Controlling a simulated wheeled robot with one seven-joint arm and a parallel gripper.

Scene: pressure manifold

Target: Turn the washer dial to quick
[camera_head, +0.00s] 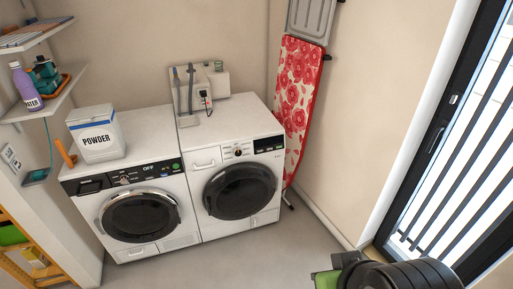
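Two white front-loading machines stand side by side against the back wall; I cannot tell for sure which is the washer. The left machine (150,245) has a black control strip with a small dial (124,180), a display reading "OFF" and a green button (175,168). The right machine (225,229) has a white panel with a small dial (238,152) and a dark display (269,143). Both round dark doors look shut. The dial markings are too small to read. No gripper fingers are visible, and nothing touches either machine's panel.
A white powder box (97,136) stands on the left machine. Shelves (45,106) are at left, with an orange rack (25,262) below. A red floral ironing board (298,95) leans at right. A black ribbed object (405,275) fills the bottom right. Floor before the machines is clear.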

